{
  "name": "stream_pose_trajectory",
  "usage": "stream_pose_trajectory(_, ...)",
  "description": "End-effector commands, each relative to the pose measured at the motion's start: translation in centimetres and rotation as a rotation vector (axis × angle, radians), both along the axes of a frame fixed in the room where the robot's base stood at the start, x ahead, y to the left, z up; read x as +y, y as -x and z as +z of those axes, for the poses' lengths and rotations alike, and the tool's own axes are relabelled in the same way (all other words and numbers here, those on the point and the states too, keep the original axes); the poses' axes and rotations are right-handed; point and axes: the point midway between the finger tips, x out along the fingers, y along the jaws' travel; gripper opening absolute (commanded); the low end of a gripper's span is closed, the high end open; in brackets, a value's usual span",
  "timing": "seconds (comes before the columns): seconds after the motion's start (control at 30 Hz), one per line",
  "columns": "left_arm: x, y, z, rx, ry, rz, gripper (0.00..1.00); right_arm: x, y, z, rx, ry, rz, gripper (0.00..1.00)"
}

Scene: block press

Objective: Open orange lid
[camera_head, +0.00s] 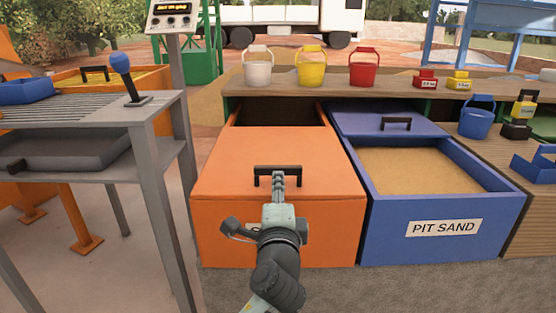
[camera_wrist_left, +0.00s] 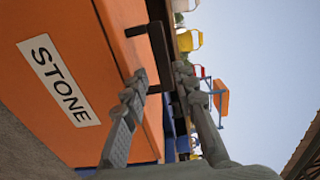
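The orange lid (camera_head: 278,148) covers most of the orange bin (camera_head: 278,232), with a dark gap open along the back. Its black handle (camera_head: 278,170) stands up near the front edge. My left gripper (camera_head: 279,181) is at the middle of this handle. In the left wrist view its fingers (camera_wrist_left: 161,76) are apart, with the black handle bar (camera_wrist_left: 158,50) between their tips. Whether either finger touches the bar is not clear. My right gripper is not in view.
A blue PIT SAND bin (camera_head: 445,230) stands close on the right, its blue lid (camera_head: 385,122) at the back. Buckets, including a red one (camera_head: 364,67), stand on the ledge behind. A grey table (camera_head: 160,110) with a control post (camera_head: 178,75) is on the left.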

Motion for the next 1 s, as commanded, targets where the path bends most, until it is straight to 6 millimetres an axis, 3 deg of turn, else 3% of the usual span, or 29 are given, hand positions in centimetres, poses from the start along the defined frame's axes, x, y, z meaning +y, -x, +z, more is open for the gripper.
stream_pose_trajectory(0.17,0.0,-1.4,0.0,0.0,0.0,0.0,0.28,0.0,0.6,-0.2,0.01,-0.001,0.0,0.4)
stream_pose_trajectory(0.4,0.0,-5.3,0.0,0.0,0.0,0.001,0.28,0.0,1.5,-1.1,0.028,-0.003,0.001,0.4)
stream_pose_trajectory(0.6,0.0,-7.4,0.0,0.0,0.001,0.0,0.28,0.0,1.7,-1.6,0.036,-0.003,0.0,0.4)
stream_pose_trajectory(0.93,0.0,-7.8,-0.1,0.001,0.002,0.0,0.28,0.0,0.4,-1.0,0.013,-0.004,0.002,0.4)
stream_pose_trajectory(1.0,0.0,-7.8,-0.1,0.001,0.001,0.0,0.19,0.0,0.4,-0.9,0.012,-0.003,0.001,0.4)
